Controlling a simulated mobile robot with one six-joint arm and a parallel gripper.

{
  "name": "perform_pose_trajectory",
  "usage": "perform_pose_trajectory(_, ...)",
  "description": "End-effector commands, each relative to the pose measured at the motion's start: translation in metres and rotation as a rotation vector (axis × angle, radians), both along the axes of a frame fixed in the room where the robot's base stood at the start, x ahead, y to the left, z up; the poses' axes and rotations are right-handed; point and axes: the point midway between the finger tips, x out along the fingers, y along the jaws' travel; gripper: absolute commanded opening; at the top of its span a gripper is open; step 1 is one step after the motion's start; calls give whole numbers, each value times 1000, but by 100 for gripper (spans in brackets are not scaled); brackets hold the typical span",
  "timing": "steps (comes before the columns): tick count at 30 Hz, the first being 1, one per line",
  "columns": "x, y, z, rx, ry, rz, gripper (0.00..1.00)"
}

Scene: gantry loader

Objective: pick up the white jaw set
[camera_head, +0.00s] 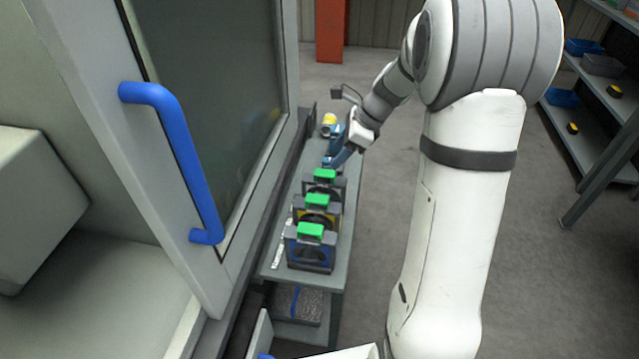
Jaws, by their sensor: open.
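Three dark block-like jaw sets with green tops stand in a row on a narrow grey bench (335,270). The nearest jaw set (310,256) has blue on its front, and the middle jaw set (299,216) shows yellow. The farthest jaw set (322,188) is mostly covered by the middle one; it may be the white one, but its colour is hard to tell. My gripper (333,154), with blue fingers, is small in view, just beyond and above the farthest jaw set. It is open, and I see nothing held in it. I cannot tell whether it touches anything.
A yellow and white item (328,121) stands at the bench's far end. A machine door with a blue handle (182,150) borders the bench on the left. A metallic block (298,304) lies on the lower shelf. Shelving (600,165) stands at right; the floor (540,260) between is clear.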

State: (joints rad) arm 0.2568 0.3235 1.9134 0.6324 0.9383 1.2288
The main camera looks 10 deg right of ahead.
Motion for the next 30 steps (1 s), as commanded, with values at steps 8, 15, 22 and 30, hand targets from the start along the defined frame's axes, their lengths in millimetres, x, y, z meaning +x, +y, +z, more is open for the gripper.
perform_pose_trajectory(8, 13, 4, -24, 36, 34, -77, 53)
perform_pose_trajectory(15, 15, 14, -53, 34, 35, -75, 53)
perform_pose_trajectory(22, 19, 25, -78, 33, 32, -74, 53)
perform_pose_trajectory(30, 19, 25, -80, 33, 30, -75, 52)
